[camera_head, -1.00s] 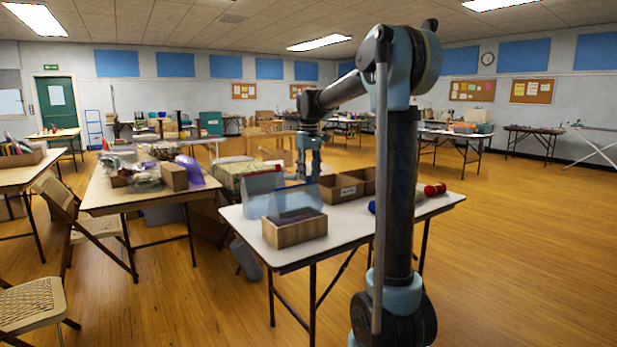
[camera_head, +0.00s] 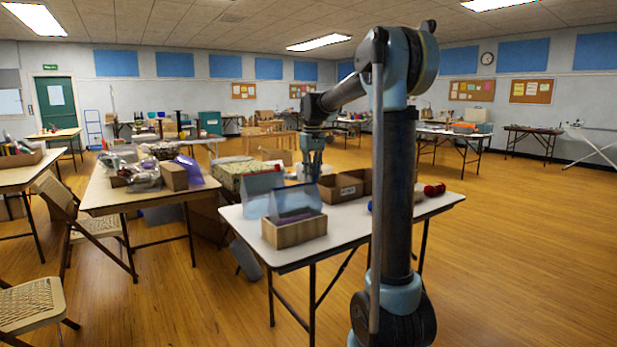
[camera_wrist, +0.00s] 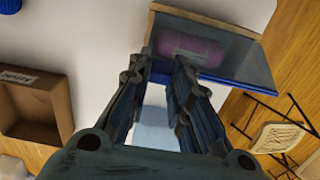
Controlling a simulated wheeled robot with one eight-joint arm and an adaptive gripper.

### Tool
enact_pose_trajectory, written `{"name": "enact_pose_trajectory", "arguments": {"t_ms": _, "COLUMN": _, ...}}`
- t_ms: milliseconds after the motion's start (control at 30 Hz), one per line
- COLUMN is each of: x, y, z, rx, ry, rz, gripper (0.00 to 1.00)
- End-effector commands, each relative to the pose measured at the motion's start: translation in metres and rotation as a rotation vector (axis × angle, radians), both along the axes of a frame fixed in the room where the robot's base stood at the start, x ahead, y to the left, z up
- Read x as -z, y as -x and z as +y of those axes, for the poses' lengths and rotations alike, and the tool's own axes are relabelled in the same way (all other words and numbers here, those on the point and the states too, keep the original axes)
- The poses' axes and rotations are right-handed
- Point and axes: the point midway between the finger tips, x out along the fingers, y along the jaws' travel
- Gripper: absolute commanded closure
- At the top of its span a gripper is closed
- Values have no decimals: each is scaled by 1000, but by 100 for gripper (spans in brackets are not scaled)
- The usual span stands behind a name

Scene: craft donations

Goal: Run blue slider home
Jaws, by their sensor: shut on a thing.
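A wooden box (camera_head: 290,237) stands at the near left of the white table. A see-through bluish pouch (camera_head: 297,200) stands up from it. In the wrist view the pouch (camera_wrist: 250,62) shows a purple thing (camera_wrist: 190,48) inside and a blue strip (camera_wrist: 215,78) along its near edge. My gripper (camera_head: 313,178) is beside the pouch's upper right part. In the wrist view my gripper (camera_wrist: 166,62) has its fingertips at the left end of the blue strip. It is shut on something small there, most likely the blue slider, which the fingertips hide.
Open cardboard bins (camera_head: 342,188) are right of my gripper; one bin (camera_wrist: 35,108) shows a label. Red balls (camera_head: 435,189) and a blue ball (camera_head: 371,206) lie further right. The table's front is clear.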

Motion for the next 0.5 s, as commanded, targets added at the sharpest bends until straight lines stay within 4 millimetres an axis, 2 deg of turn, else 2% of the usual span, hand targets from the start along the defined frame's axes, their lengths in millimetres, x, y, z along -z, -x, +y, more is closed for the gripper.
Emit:
{"name": "enact_pose_trajectory", "arguments": {"t_ms": 233, "x": 0, "y": -1, "z": -2, "rx": 0, "ry": 1, "rz": -1, "gripper": 100}}
{"name": "enact_pose_trajectory", "arguments": {"t_ms": 267, "x": 0, "y": -1, "z": -2, "rx": 0, "ry": 1, "rz": -1, "gripper": 79}}
{"name": "enact_pose_trajectory", "arguments": {"t_ms": 333, "x": 0, "y": -1, "z": -2, "rx": 0, "ry": 1, "rz": -1, "gripper": 63}}
{"name": "enact_pose_trajectory", "arguments": {"t_ms": 367, "x": 0, "y": -1, "z": -2, "rx": 0, "ry": 1, "rz": -1, "gripper": 60}}
{"name": "enact_pose_trajectory", "arguments": {"t_ms": 500, "x": 0, "y": -1, "z": -2, "rx": 0, "ry": 1, "rz": -1, "gripper": 60}}
